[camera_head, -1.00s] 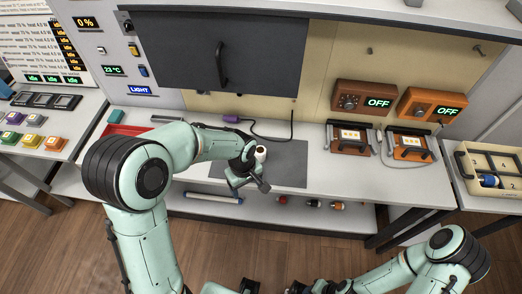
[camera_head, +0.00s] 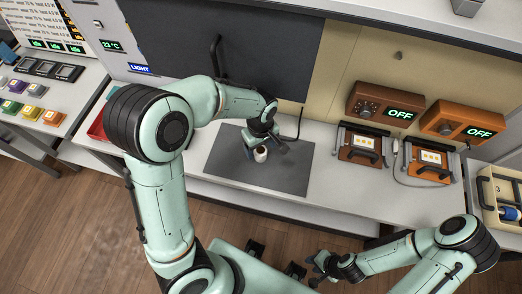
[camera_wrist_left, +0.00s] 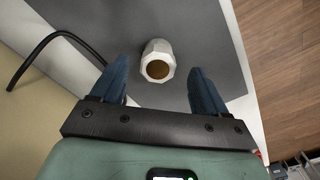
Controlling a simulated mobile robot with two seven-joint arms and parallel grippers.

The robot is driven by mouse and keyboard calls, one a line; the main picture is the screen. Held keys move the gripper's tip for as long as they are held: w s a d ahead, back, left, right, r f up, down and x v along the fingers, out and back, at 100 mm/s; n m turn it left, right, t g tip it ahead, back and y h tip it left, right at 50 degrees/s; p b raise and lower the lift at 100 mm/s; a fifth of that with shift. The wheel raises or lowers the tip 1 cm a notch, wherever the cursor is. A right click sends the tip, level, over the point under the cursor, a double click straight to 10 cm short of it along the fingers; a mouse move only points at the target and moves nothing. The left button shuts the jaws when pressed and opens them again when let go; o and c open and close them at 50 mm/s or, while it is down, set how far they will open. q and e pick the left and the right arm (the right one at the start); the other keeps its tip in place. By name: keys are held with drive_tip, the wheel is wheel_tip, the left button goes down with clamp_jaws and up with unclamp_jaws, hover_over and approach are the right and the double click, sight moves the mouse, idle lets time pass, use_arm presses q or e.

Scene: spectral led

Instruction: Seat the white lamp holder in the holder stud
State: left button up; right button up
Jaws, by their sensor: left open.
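The white lamp holder (camera_head: 261,155) stands on the dark grey mat (camera_head: 225,165). In the left wrist view the lamp holder (camera_wrist_left: 158,60) is a white faceted piece with a round brownish opening facing the camera. My left gripper (camera_head: 266,149) is open, with its fingers on either side of the lamp holder. In the left wrist view the left gripper's blue fingers (camera_wrist_left: 160,72) stand apart, with gaps to the lamp holder. My right gripper (camera_head: 319,268) is low in the head view, away from the bench; its finger opening is unclear. I cannot make out the holder stud.
A black cable (camera_wrist_left: 45,45) lies beside the mat. Two orange boxes reading OFF (camera_head: 383,102) stand at the back right, with two orange-brown fixtures (camera_head: 360,145) before them. A cream tray (camera_head: 487,195) is at far right. The mat's right part is clear.

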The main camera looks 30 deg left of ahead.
sight(261, 151)
use_arm(q)
wheel_tip(261, 151, down, 4)
drive_tip(key=shift+w, duration=0.1)
use_arm(e)
drive_tip(key=shift+f, duration=0.1)
use_arm(q)
drive_tip(key=c, duration=1.1)
drive_tip(key=shift+r, duration=0.15)
